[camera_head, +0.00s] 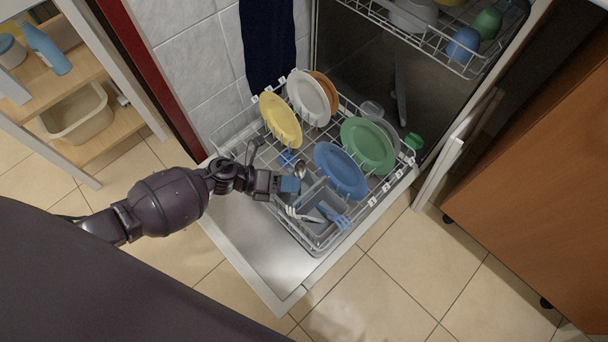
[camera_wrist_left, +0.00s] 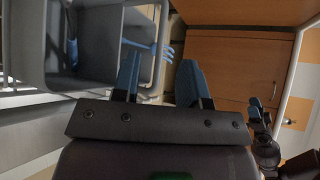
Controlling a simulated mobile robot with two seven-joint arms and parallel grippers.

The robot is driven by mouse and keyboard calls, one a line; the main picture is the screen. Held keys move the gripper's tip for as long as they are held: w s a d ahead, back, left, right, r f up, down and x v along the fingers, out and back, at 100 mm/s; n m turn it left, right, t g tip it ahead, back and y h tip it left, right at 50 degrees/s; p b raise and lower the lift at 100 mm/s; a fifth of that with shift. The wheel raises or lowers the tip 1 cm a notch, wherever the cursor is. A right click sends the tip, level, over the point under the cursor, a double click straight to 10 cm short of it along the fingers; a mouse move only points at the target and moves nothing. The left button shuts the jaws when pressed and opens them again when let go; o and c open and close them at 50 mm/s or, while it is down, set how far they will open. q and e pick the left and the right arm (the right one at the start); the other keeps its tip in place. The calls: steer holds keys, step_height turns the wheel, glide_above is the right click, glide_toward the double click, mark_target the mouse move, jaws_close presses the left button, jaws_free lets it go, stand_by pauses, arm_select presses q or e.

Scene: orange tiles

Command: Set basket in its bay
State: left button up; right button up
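The grey cutlery basket (camera_head: 322,208) sits at the near end of the lower dishwasher rack, with a blue fork (camera_head: 336,217) and other cutlery in and around it. Whether it is seated in a bay cannot be told. My left gripper (camera_head: 290,185) is right at the basket's left side and hides part of it. In the left wrist view the basket (camera_wrist_left: 92,48) fills the upper left, and my left gripper (camera_wrist_left: 158,78) shows its blue fingers apart, with no object clearly clamped between them. My right gripper (camera_wrist_left: 259,112) seems to show at the right edge of that view; its fingers are unclear.
The lower rack (camera_head: 371,203) is pulled out over the open dishwasher door (camera_head: 258,262) and holds several plates, including a blue one (camera_head: 340,171) close to the basket. The upper rack (camera_head: 432,36) holds cups. A wooden cabinet (camera_head: 540,190) stands at right; the tiled floor in front is clear.

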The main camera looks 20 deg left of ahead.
arm_select(q)
steer(key=v, duration=0.4)
steer(key=shift+s+a+r+p, duration=0.1)
steer(key=shift+a+r+p, duration=0.15)
steer(key=shift+p, duration=0.15)
